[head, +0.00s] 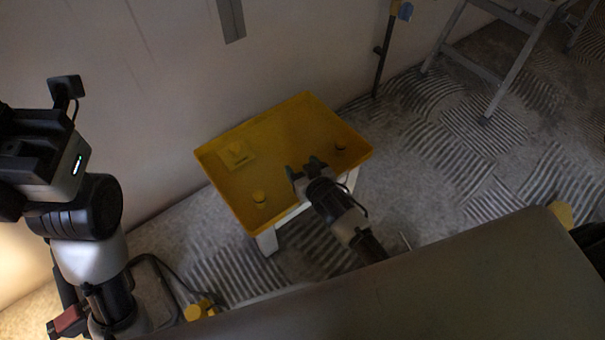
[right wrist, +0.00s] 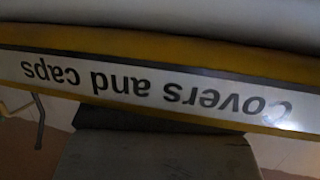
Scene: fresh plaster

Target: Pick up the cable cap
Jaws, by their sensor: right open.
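A yellow tray (head: 290,118) stands on a pale stand. In it are a square yellow plate (head: 237,154) at the left, a small yellow round piece (head: 259,200) near the front left, and a small dark-topped round piece (head: 340,147) at the right. I cannot tell for sure which one is the cable cap. My right gripper (head: 307,171) is open over the tray's front right part, apart from these pieces. In the right wrist view the tray's edge (right wrist: 285,68) carries an upside-down label reading "Covers and caps". My left arm is at the left; its jaws cannot be made out.
A plaster wall (head: 150,90) rises behind the tray. A stepladder (head: 515,70) and a dark upright pole (head: 384,55) stand at the right. A large grey surface (head: 430,290) fills the front.

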